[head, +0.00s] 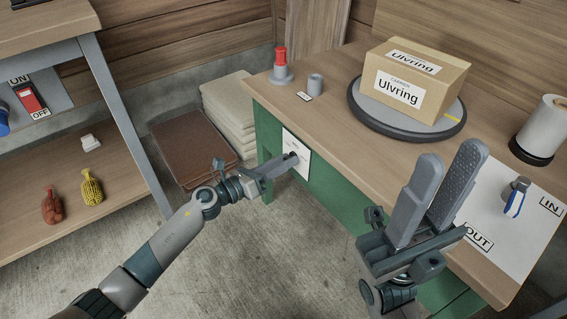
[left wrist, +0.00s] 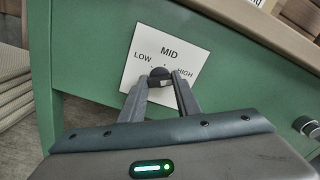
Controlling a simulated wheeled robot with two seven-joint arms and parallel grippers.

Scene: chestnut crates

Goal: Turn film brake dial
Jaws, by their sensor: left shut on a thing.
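The film brake dial is a small dark knob (left wrist: 160,73) on a white plate (left wrist: 143,52) marked LOW, MID and HIGH, fixed to the green front of the bench. My left gripper (left wrist: 160,82) is shut on the dial, one finger on each side of it. In the head view the left gripper (head: 288,162) reaches the plate (head: 303,148) and mostly hides the dial. I cannot tell which mark the dial points to. My right gripper (head: 452,160) is open and empty, raised in front of the bench's right part.
A carton labelled Ulvring (head: 421,80) sits on a round turntable (head: 365,115) on the bench. A red-topped post (head: 281,65), a grey cylinder (head: 315,84) and a white roll (head: 540,125) stand there too. Another knob (left wrist: 306,126) is right of the dial. Stacked sheets (head: 231,115) lie left of the bench.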

